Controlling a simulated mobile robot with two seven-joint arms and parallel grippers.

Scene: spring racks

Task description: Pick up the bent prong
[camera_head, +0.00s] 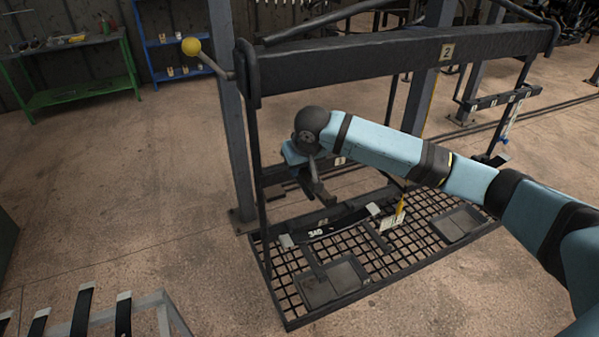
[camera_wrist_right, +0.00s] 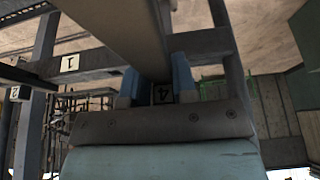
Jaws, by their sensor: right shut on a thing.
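My right gripper (camera_head: 306,160) hangs below my blue forearm, inside the black rack frame and above its mesh base. In the right wrist view its two blue fingers (camera_wrist_right: 155,88) are shut on a long, flat, grey-brown bar, which I take to be the bent prong (camera_wrist_right: 122,30). The prong runs up and away from the fingers, out of the top of that view. In the head view a dark bar (camera_head: 317,183) points down from the gripper. Its bend cannot be made out clearly. My left gripper is not in view.
The rack's thick top beam (camera_head: 390,62) carries a "2" tag. A yellow-ball lever (camera_head: 191,46) sticks out left. A dark leaf spring (camera_head: 335,226) marked 340 lies over the mesh base (camera_head: 290,312). A spring stand (camera_head: 150,301) is at front left.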

